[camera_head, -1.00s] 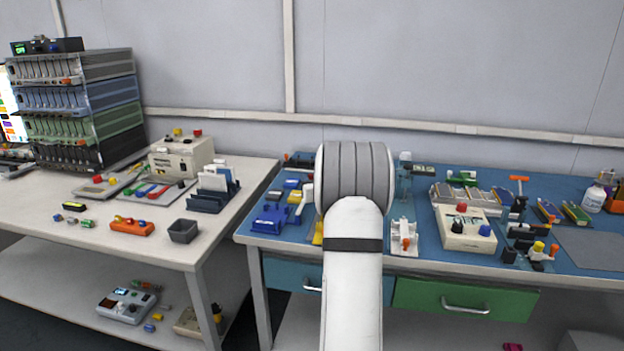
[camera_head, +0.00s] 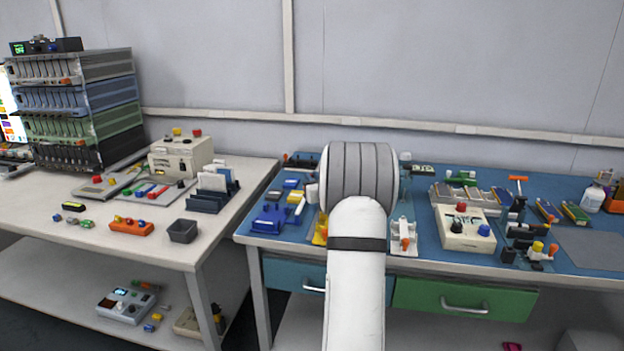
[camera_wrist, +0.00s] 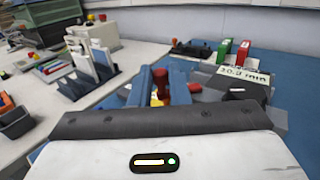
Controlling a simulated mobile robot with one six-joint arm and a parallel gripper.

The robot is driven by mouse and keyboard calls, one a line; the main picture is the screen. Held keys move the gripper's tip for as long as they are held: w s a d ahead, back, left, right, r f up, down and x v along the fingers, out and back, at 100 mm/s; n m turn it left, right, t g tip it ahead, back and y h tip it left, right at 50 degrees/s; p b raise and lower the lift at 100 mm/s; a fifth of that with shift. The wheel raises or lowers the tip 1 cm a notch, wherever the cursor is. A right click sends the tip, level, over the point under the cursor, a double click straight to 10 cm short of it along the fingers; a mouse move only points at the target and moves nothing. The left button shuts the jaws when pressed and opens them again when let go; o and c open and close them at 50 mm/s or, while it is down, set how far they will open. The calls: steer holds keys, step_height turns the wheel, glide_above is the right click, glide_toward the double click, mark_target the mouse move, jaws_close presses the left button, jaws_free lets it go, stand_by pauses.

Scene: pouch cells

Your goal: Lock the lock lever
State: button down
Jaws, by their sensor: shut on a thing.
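In the wrist view my gripper (camera_wrist: 160,88) reaches forward with two blue-grey fingers close together. A small yellow part (camera_wrist: 156,98) shows between them, and the gripper is shut on it. I cannot tell for sure whether this part is the lock lever. A red knob (camera_wrist: 194,88) stands just right of the fingers, by a grey block (camera_wrist: 210,95). In the head view my arm hides the fingers and most of what they hold. A yellow piece (camera_head: 319,233) shows at the arm's left edge, on the blue-topped bench (camera_head: 410,262).
A grey device with a "30.0 min" label (camera_wrist: 243,73) stands beyond the fingers on the right. Blue fixtures (camera_head: 270,218) lie left of my arm. A white fixture with an orange knob (camera_head: 404,238) and a cream control box (camera_head: 466,230) stand to its right.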

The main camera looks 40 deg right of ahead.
steer(key=shift+s+d+n+y+p, duration=0.3)
steer(key=shift+n+y, duration=0.5)
steer(key=shift+y, duration=0.4)
steer(key=shift+s+d+n+y+p, duration=0.15)
steer(key=shift+s+n+y+p, duration=0.2)
steer(key=shift+n+y, duration=0.65)
steer(key=shift+s+d+n+y+p, duration=0.25)
steer(key=shift+n+y+p, duration=0.25)
steer(key=shift+y, duration=0.9)
steer(key=c, duration=1.4)
jaws_free()
steer(key=shift+o, duration=0.2)
steer(key=shift+s, duration=0.1)
steer(key=s+d, duration=0.1)
steer(key=s, duration=0.6)
steer(key=shift+s, duration=0.25)
